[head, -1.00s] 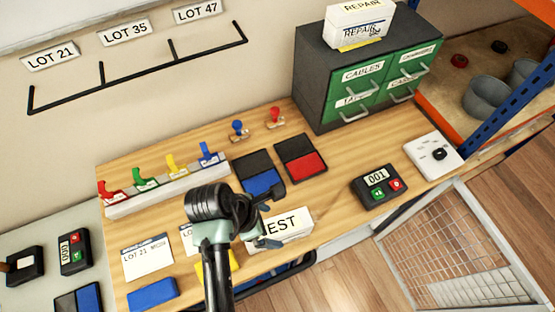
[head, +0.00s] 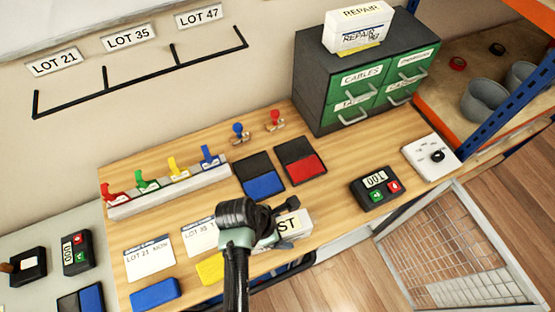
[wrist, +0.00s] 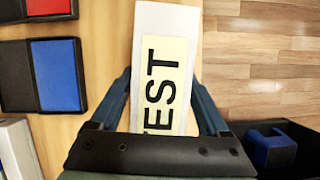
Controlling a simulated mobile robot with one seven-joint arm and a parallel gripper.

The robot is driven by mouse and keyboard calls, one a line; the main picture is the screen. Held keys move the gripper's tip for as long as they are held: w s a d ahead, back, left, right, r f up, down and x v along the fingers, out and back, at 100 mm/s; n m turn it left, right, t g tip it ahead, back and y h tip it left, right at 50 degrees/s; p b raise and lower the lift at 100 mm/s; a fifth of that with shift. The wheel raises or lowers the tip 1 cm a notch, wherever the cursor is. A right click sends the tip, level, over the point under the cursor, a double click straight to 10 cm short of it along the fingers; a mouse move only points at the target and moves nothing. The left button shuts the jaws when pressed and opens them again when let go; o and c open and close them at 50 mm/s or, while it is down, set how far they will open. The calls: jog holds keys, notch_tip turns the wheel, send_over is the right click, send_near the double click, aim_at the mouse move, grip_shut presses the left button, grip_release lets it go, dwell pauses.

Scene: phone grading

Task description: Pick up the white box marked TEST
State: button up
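The white box marked TEST (head: 296,228) stands near the front edge of the wooden workbench. In the head view my arm hides its left part, leaving "ST" readable. In the wrist view the box (wrist: 165,22) runs up the middle with its cream label facing me. My gripper (wrist: 162,76) is over the box, one blue-grey finger along each long side. The fingers look spread, with the box between them; whether they touch its sides is hard to tell.
Blue (head: 260,174) and red (head: 300,160) pads lie behind the box. A counter showing 001 (head: 375,193) is to the right. LOT cards (head: 150,259) and a yellow block (head: 210,269) lie left. A green drawer cabinet (head: 365,80) stands behind. A wire cage (head: 455,250) is beyond the bench's right front.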

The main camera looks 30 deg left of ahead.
grip_shut()
jog(key=shift+r, duration=0.15)
